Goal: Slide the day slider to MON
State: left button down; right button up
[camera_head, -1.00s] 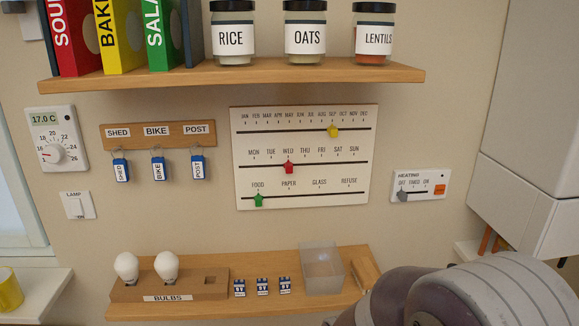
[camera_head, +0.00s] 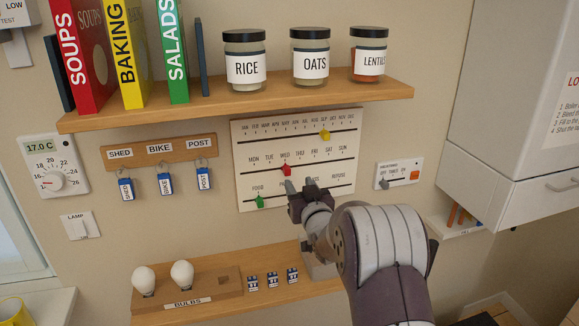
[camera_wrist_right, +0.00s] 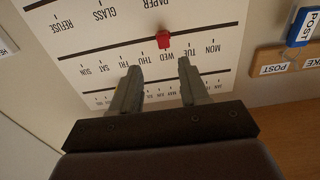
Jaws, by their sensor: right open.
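The white slider board (camera_head: 243,150) hangs on the wall in the head view. Its day slider, a red knob (camera_head: 286,170), is on the middle track at WED. It also shows in the right wrist view, where the board (camera_wrist_right: 110,15) appears upside down and the red knob (camera_wrist_right: 163,40) lies beyond the fingertips, apart from them. MON is at the left end of the track in the head view. My right gripper (camera_head: 301,186) is open and empty, in front of the board just below the red knob. Its spread fingers show in the wrist view (camera_wrist_right: 158,72). My left gripper is out of view.
A yellow knob (camera_head: 324,135) is on the month track above, near SEP. A green knob (camera_head: 260,202) is at FOOD below. A shelf (camera_head: 240,100) with jars is above the board; a lower shelf (camera_head: 220,305) holds bulbs. A heating switch (camera_head: 398,173) is to the right.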

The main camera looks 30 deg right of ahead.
aim_at(288, 171)
jog(key=x, duration=0.2)
jog(key=p+x, duration=0.1)
jog(key=x, duration=0.1)
jog(key=a+p+x, duration=0.1)
jog(key=x, duration=0.1)
jog(key=shift+w+r, duration=0.15)
jog(key=shift+w, duration=0.1)
jog(key=shift+w+d, duration=0.2)
jog(key=shift+w, duration=0.15)
jog(key=shift+w+d+p, duration=0.1)
jog(key=shift+d+p, duration=0.2)
jog(key=shift+a, duration=0.15)
grip_shut()
jog(key=shift+f, duration=0.2)
